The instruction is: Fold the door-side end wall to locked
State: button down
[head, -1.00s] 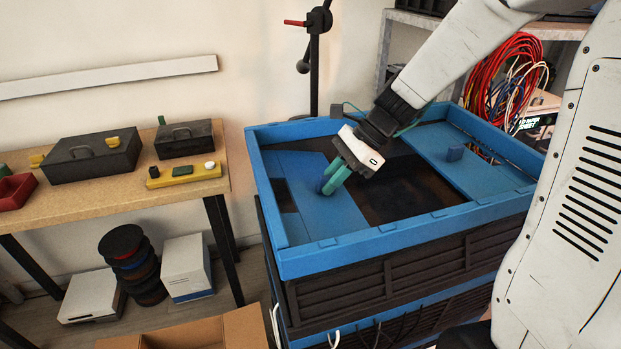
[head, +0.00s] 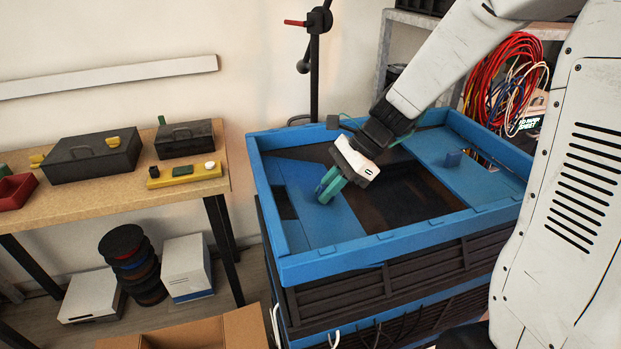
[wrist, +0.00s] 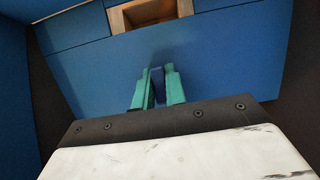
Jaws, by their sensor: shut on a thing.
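A folding crate with a blue rim (head: 390,243) and dark sides stands in front of me. Inside its left end, a blue end wall panel (head: 335,222) slopes inward. My gripper (head: 325,192) has teal fingers shut on a small blue tab on this panel. In the wrist view the tab (wrist: 157,84) sits between the fingers, against the blue panel (wrist: 215,62). The fingers hide most of the tab. A second blue end panel (head: 480,167) with its own tab (head: 453,159) lies at the right end. I cannot tell whether either panel is locked.
A workbench (head: 120,195) with black cases and a yellow strip (head: 185,174) stands at left. Below are stacked spools (head: 133,262), white boxes and an open cardboard box (head: 200,332). A black stand (head: 314,80) and shelf with red cable (head: 497,75) are behind.

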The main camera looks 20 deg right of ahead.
aim_at(315, 205)
jog(key=shift+a+f, duration=0.2)
jog(key=shift+f, duration=0.1)
jog(key=shift+x, duration=0.85)
jog(key=shift+d+f, duration=0.1)
jog(key=shift+f, duration=0.2)
jog(key=shift+x, duration=0.95)
jog(key=shift+x, duration=1.1)
